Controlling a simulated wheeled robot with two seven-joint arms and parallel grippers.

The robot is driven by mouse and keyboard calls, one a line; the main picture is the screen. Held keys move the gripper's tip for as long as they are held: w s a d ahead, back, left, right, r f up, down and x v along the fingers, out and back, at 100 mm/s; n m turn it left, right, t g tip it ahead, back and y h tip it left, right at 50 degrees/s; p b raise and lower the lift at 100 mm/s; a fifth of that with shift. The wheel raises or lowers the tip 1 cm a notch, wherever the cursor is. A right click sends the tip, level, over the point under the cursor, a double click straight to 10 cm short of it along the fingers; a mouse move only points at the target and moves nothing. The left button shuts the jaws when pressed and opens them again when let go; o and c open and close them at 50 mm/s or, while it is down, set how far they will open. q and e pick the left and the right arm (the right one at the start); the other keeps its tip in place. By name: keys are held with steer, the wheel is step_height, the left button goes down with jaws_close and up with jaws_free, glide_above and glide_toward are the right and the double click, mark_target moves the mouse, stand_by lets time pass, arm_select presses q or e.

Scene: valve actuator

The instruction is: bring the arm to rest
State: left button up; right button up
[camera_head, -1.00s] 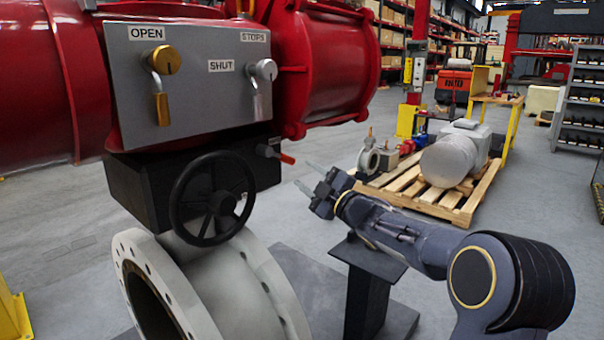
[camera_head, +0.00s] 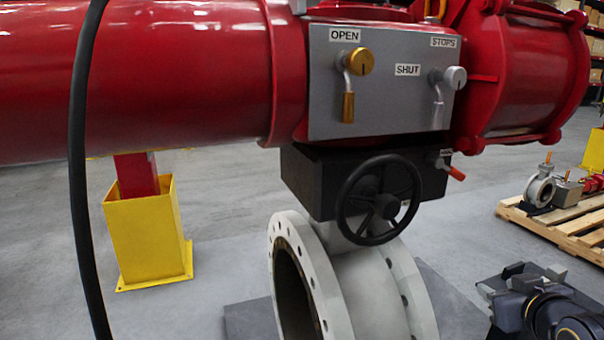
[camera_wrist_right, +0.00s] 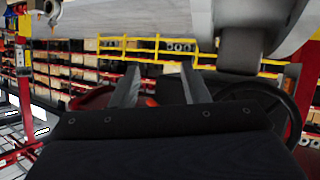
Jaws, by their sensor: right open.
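My right gripper (camera_head: 520,278) is low at the right edge of the head view, below and to the right of the black handwheel (camera_head: 379,200), apart from it. In the right wrist view its two grey fingers (camera_wrist_right: 160,88) stand apart with nothing between them. The valve actuator is a red cylinder body (camera_head: 170,80) with a grey panel (camera_head: 385,105). On the panel are a gold lever (camera_head: 348,100) by OPEN and a silver lever (camera_head: 438,105), both hanging down. A red-tipped handle (camera_head: 452,170) sticks out beside the handwheel. My left gripper is not in view.
A pale flanged valve body (camera_head: 370,290) stands under the actuator. A yellow post base (camera_head: 147,235) is at the left. A black cable (camera_head: 78,180) hangs in front. A wooden pallet (camera_head: 565,225) with parts lies at the right. Grey floor shows free between them.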

steer(key=s+a+f+m+g+y, duration=0.1)
steer(key=s+a+f+g+y, duration=0.25)
steer(key=s+a+f, duration=0.55)
steer(key=s+a+f+m+g+y, duration=0.15)
steer(key=s+a+f+g, duration=0.35)
steer(key=s, duration=0.7)
step_height(320, 180, up, 18)
steer(key=t+p, duration=0.1)
steer(key=p, duration=1.6)
steer(key=shift+w+a+r+p, duration=0.15)
steer(key=shift+w+a+p, duration=0.2)
steer(key=shift+a, duration=0.1)
